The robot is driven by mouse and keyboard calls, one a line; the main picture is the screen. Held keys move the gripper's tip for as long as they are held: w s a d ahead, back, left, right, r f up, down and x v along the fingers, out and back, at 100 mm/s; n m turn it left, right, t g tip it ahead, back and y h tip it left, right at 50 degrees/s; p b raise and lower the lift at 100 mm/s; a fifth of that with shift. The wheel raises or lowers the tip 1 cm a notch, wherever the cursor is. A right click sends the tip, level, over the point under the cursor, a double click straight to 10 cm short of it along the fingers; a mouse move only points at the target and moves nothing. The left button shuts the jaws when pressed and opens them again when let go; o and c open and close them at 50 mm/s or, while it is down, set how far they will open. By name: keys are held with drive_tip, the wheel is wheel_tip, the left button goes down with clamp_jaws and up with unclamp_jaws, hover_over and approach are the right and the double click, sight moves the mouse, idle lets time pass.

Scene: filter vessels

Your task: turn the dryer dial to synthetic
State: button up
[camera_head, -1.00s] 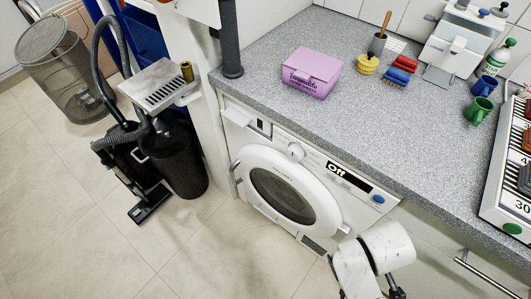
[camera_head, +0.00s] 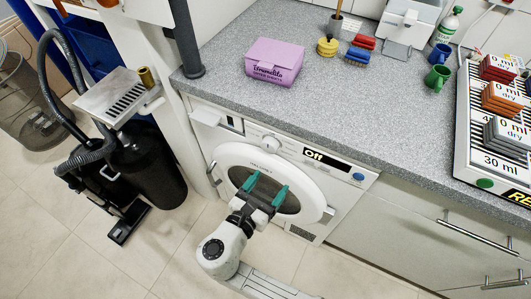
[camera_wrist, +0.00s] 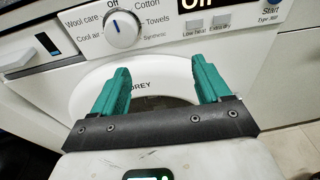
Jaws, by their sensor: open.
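The white dryer (camera_head: 206,133) stands under the grey counter, and its display (camera_head: 327,160) reads "Off". Its round white dial (camera_head: 271,143) sits left of the display. In the wrist view the dial (camera_wrist: 121,34) has a blue pointer line aimed up at "Off". The labels around it read Wool care, Cool air, Cotton, Towels and Synthetic; the "Synthetic" label (camera_wrist: 155,37) is at its lower right. My gripper (camera_head: 266,184) is open and empty, its two green fingers in front of the dryer door, below the dial and apart from it. It also shows in the wrist view (camera_wrist: 160,82).
A vacuum cleaner (camera_head: 140,165) stands left of the dryer. Dryer buttons (camera_wrist: 206,22) lie right of the dial. The floor in front is clear.

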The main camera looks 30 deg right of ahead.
sight(268, 149)
drive_tip(key=w+a+r+n+t, duration=0.2)
drive_tip(key=a+n+t, duration=0.1)
drive_tip(key=a+n, duration=0.1)
drive_tip(key=x, duration=1)
drive_tip(key=shift+s+f, duration=0.1)
drive_tip(key=shift+f, duration=0.15)
drive_tip(key=c, duration=1)
